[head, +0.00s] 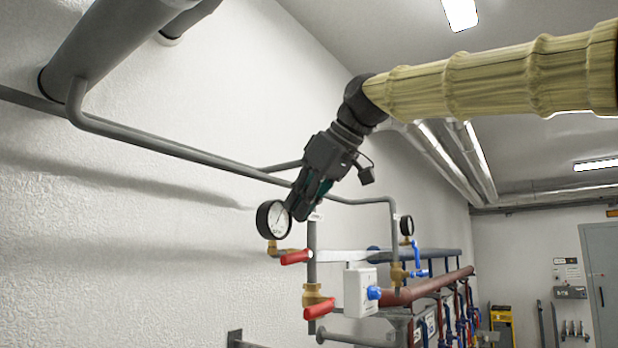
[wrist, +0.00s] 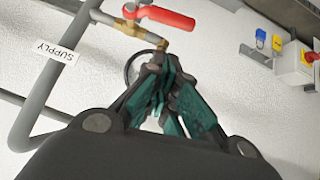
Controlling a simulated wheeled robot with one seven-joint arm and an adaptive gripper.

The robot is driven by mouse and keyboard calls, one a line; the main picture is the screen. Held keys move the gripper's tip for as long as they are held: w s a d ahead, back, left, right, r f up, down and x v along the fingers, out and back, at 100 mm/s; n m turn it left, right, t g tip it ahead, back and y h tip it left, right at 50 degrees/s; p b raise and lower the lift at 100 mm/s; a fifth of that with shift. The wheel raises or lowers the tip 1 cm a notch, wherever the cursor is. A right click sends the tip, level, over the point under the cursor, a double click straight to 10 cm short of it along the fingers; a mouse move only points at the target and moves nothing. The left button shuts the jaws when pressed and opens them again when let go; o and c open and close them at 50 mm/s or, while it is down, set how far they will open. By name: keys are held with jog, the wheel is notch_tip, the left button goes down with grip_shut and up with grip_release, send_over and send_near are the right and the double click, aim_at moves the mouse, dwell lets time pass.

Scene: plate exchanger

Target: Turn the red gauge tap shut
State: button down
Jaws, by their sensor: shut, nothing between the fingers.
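The red gauge tap (head: 296,257) is a small red lever on a brass fitting below the round, white-faced pressure gauge (head: 273,220). In the head view the lever points right, nearly level. In the wrist view the red tap (wrist: 166,17) is at the top, above the fingertips. My gripper (head: 297,212) is shut and empty, tilted down beside the gauge's right rim. It appears apart from the tap; whether it touches the gauge I cannot tell. In the wrist view my gripper (wrist: 160,66) hides most of the gauge.
A grey pipe labelled SUPPLY (wrist: 56,50) runs close by. A second, larger red lever (head: 319,309) sits lower on a brass valve, near a white box (head: 360,292). Another gauge (head: 406,225) with a blue tap is further right. The white wall is close behind.

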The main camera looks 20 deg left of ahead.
aim_at(292, 253)
jog(key=a+f, duration=0.1)
jog(key=f+p, duration=0.1)
jog(key=shift+a+f, duration=0.35)
jog(key=shift+w+f+p, duration=0.2)
jog(key=shift+f+p, duration=0.3)
jog(key=shift+f, duration=0.65)
jog(key=shift+d, duration=0.1)
jog(key=shift+d, duration=0.15)
jog(key=shift+w+f, duration=0.1)
